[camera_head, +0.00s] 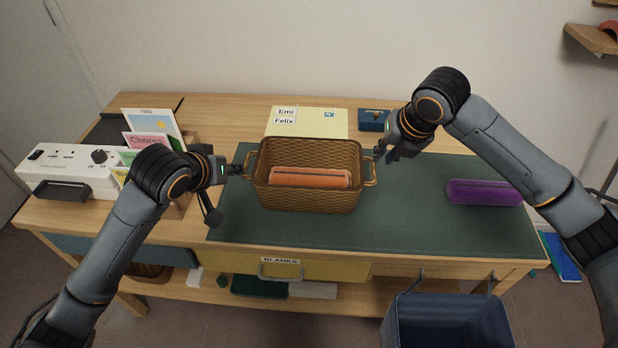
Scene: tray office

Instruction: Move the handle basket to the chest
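The brown woven handle basket (308,202) stands upright on the green desk mat (310,232), with a loop handle at its left and right ends. An orange roll-shaped thing (309,177) lies inside it. My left gripper (226,191) is just left of the left handle, its two fingers spread well apart, with nothing visible between them. My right gripper (385,154) is just beyond and beside the right handle. Its fingers are small and partly hidden, so I cannot tell their opening or any contact. I cannot make out a separate chest.
A purple roll (484,192) lies on the mat's right. A name card (325,121) and a dark blue box (373,120) are behind the basket. A blue bin (447,325) stands before the desk. The mat's front is clear.

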